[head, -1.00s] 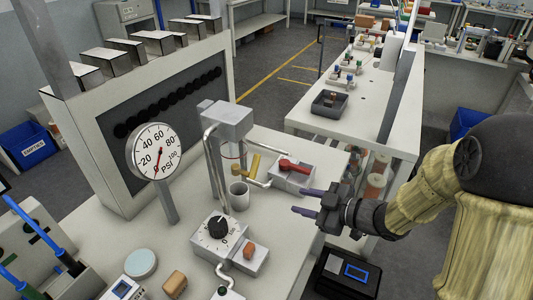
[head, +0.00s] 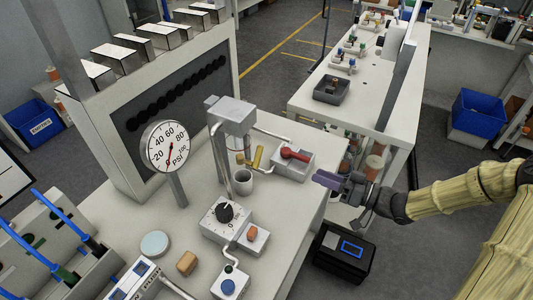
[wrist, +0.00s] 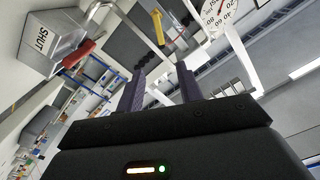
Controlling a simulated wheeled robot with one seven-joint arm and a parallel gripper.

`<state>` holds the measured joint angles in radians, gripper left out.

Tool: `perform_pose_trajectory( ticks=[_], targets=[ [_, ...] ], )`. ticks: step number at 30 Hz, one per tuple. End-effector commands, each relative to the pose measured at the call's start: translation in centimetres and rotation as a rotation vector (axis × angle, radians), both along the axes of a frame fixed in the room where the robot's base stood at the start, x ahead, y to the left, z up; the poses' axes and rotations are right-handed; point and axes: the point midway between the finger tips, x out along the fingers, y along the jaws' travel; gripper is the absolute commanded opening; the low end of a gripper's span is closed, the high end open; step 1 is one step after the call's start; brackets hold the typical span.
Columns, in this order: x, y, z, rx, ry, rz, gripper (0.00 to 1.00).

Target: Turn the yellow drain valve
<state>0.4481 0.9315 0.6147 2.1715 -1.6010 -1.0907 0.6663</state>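The yellow drain valve (head: 256,158) is a small yellow lever on the pipework above the grey cup, at the middle of the bench. It also shows in the wrist view (wrist: 158,28), top centre, beyond and between my fingertips. My gripper (head: 325,180) is at the right edge of the bench, to the right of the valve and apart from it. In the wrist view its two purple fingers (wrist: 160,88) stand apart with nothing between them. A red valve handle (head: 294,153) on a grey block lies between my gripper and the yellow valve; it shows at upper left in the wrist view (wrist: 78,54).
A grey cup (head: 242,182) stands under the yellow valve. A pressure gauge (head: 165,146) stands at left. A block with a black knob (head: 226,210) sits in front. Vertical pipes (head: 221,160) rise behind the cup. Free bench surface (head: 290,212) lies front right.

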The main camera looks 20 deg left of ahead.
Motion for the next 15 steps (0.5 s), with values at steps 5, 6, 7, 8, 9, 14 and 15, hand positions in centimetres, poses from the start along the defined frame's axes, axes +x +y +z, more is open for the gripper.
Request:
perform_pose_trajectory(
  ticks=[5,6,7,8,9,14,15],
  targets=[
    [0.0,0.9,0.1,0.000,0.000,0.002,0.36],
    [0.0,1.3,0.1,0.001,-0.001,0.004,0.36],
    [0.0,1.7,0.1,0.001,-0.001,0.005,0.36],
    [0.0,2.1,0.1,0.001,0.000,0.005,0.36],
    [0.1,2.7,0.1,0.000,0.001,0.006,0.36],
    [0.3,5.6,0.1,0.000,0.000,0.006,0.36],
    [0.3,6.3,0.1,0.000,0.000,0.007,0.36]
  ],
)
